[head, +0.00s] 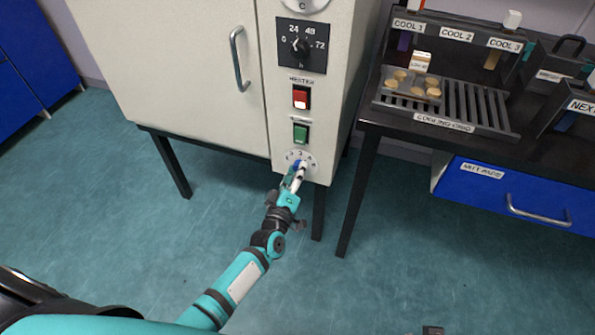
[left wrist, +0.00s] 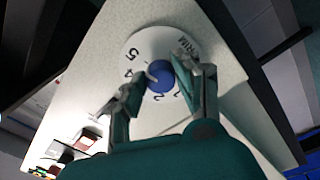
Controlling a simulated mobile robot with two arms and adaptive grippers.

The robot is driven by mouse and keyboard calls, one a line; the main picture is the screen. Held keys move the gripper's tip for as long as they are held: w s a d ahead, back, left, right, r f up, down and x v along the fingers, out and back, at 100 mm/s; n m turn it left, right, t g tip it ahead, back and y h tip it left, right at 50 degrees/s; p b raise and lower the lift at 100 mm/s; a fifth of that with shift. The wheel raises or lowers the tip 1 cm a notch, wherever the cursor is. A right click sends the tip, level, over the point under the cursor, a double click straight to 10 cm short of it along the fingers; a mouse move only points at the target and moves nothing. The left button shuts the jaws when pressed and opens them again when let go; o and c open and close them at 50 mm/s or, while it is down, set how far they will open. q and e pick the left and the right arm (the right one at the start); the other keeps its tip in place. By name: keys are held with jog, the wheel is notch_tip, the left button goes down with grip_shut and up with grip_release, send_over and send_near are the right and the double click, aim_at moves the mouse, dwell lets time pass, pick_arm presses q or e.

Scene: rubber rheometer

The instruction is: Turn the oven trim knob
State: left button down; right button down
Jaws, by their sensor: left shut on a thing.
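The oven trim knob is a small blue knob (left wrist: 160,76) with a light pointer mark, set on a round white numbered dial (left wrist: 148,45) marked TRIM in the left wrist view. In the head view the dial (head: 311,158) sits at the bottom of the oven's front panel. My left gripper (left wrist: 154,82) has a finger on each side of the blue knob and is shut on it. In the head view the left gripper (head: 296,174) reaches up to the dial and hides most of the knob. My right gripper does not show.
Above the dial are a green switch (head: 301,133), a red heater switch (head: 300,97) and a timer knob (head: 301,46). The oven door handle (head: 238,58) is to the left. A dark bench (head: 366,118) with a cooling grid (head: 478,112) stands close on the right.

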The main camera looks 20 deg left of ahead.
pick_arm(q)
jog(key=shift+f, duration=0.1)
dwell(0.3)
jog(key=c, duration=1)
grip_release()
jog(key=shift+o, duration=0.2)
jog(key=s, duration=1.2)
jog(key=shift+a+f, duration=0.15)
jog(key=shift+f, duration=0.1)
